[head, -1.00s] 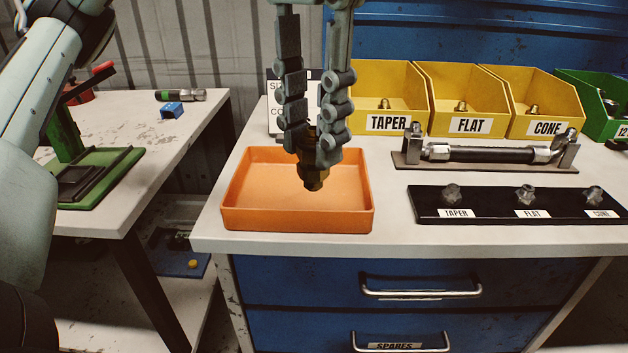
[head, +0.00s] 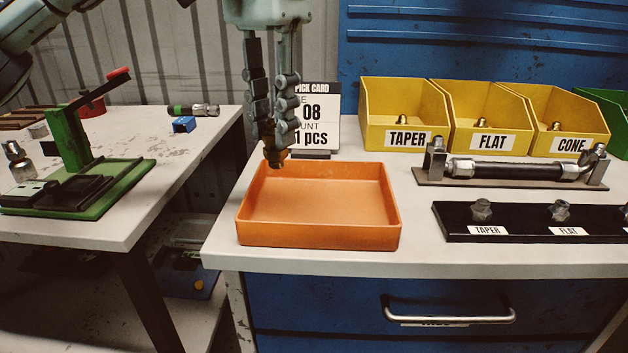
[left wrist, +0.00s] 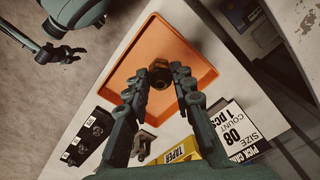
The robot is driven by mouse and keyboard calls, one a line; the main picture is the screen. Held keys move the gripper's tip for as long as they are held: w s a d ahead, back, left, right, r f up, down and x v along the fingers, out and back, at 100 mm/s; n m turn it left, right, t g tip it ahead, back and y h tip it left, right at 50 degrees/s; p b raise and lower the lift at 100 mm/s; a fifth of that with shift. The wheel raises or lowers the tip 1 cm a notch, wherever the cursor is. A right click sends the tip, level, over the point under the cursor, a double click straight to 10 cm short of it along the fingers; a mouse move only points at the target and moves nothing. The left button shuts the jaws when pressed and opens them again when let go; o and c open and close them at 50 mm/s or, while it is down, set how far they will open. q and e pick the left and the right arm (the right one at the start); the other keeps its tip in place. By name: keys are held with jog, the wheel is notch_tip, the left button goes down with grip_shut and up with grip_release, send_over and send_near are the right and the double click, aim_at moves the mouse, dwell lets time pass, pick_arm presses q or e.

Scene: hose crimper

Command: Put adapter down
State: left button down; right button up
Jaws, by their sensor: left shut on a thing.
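My left gripper (head: 273,140) is shut on a small dark brass adapter (head: 275,159), which points down between the fingertips. It is held over the back-left part of the empty orange tray (head: 320,232) in the head view. In the left wrist view the adapter (left wrist: 160,76) shows its hex and open end between the fingers, above the orange tray (left wrist: 185,42). The fingers cover part of the adapter. My right gripper (left wrist: 60,53) shows small at the upper left of the left wrist view, away from the tray; its jaw state is unclear.
A pick card (head: 318,115) stands behind the tray. Yellow bins (head: 405,112) line the back right. A hose on a stand (head: 510,170) and a black labelled strip (head: 520,222) lie right of the tray. A green crimper (head: 75,170) is on the left table.

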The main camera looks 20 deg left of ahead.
pick_arm(q)
jog(key=shift+w+d+f+p, duration=0.15)
jog(key=shift+w+d+f, duration=0.6)
jog(key=shift+f, duration=0.55)
jog(key=shift+w+d+f+p, duration=0.1)
jog(key=shift+w+d+f, duration=0.65)
jog(key=shift+f, duration=0.5)
jog(key=shift+w+d+f+p, duration=0.15)
jog(key=shift+w+d+f, duration=0.55)
jog(key=shift+f, duration=0.6)
pick_arm(e)
jog(key=shift+s+f, duration=0.1)
jog(key=shift+f, duration=0.45)
pick_arm(q)
jog(key=shift+w+a+f, duration=0.1)
jog(key=shift+f, duration=0.05)
jog(key=c, duration=1.3)
grip_release()
jog(key=shift+c, duration=0.2)
jog(key=shift+o, duration=0.2)
pick_arm(e)
jog(key=shift+w+a+r, duration=0.1)
jog(key=shift+w+r, duration=0.1)
jog(key=shift+r, duration=0.25)
